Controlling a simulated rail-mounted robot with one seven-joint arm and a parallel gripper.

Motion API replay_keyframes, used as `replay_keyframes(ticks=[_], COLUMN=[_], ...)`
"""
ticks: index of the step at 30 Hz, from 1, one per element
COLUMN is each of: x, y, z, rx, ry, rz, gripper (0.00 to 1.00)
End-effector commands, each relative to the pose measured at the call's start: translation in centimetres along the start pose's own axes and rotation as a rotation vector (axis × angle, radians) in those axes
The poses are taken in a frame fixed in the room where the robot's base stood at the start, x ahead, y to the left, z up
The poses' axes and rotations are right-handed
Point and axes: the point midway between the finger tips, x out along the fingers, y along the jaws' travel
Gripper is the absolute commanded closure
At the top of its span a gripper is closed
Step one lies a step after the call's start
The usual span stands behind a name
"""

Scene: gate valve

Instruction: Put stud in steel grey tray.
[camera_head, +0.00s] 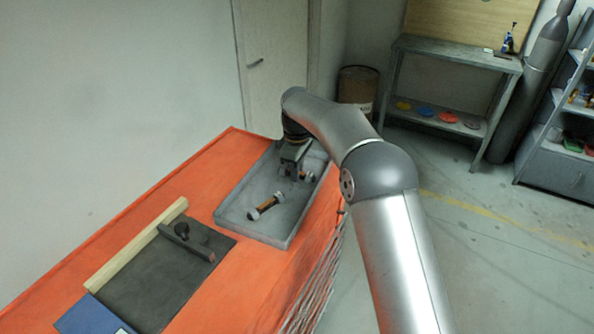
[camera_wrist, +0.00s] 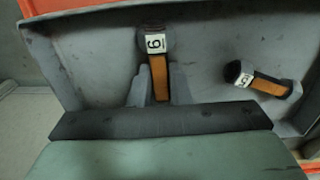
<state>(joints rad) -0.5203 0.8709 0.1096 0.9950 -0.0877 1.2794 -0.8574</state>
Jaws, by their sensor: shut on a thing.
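The steel grey tray (camera_head: 226,213) sits on the orange bench top. My gripper (camera_head: 295,174) is over the tray's far part, pointing down. In the wrist view my gripper (camera_wrist: 157,85) is shut on a stud (camera_wrist: 159,80), with its orange shank between the two fingers and a nut with a white number label (camera_wrist: 155,43) beyond them. This stud's end also shows beside the fingers in the head view (camera_head: 308,176). A second stud (camera_head: 267,206) lies in the tray's near part, apart from my gripper; it also shows in the wrist view (camera_wrist: 262,80). I cannot tell whether the held stud touches the tray floor.
On the near bench are a dark mat (camera_head: 160,277) with a dark bar (camera_head: 187,243), a wooden strip (camera_head: 135,245) and a blue item (camera_head: 88,318). The tray's raised walls surround my gripper. The tray floor around the second stud is clear.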

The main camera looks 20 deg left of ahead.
Motion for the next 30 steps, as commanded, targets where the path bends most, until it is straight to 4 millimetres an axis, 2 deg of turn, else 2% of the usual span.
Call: replay_keyframes(ticks=[3, 13, 14, 15, 16, 25, 30], x=[0.9, 1.3, 1.3, 1.2, 1.2, 1.0, -0.9], y=[0.0, 0.0, -0.1, -0.1, -0.1, 0.0, 0.0], z=[0.0, 0.0, 0.0, 0.0, 0.0, 0.0, 0.0], rx=[0.0, 0.0, 0.0, 0.0, 0.0, 0.0, 0.0], ry=[0.001, 0.001, 0.0, 0.0, 0.0, 0.001, 0.003], rz=[0.001, 0.001, 0.0, 0.0, 0.0, 0.001, 0.003], gripper=[1.0, 1.0, 0.75, 0.64, 0.61, 0.61, 0.61])
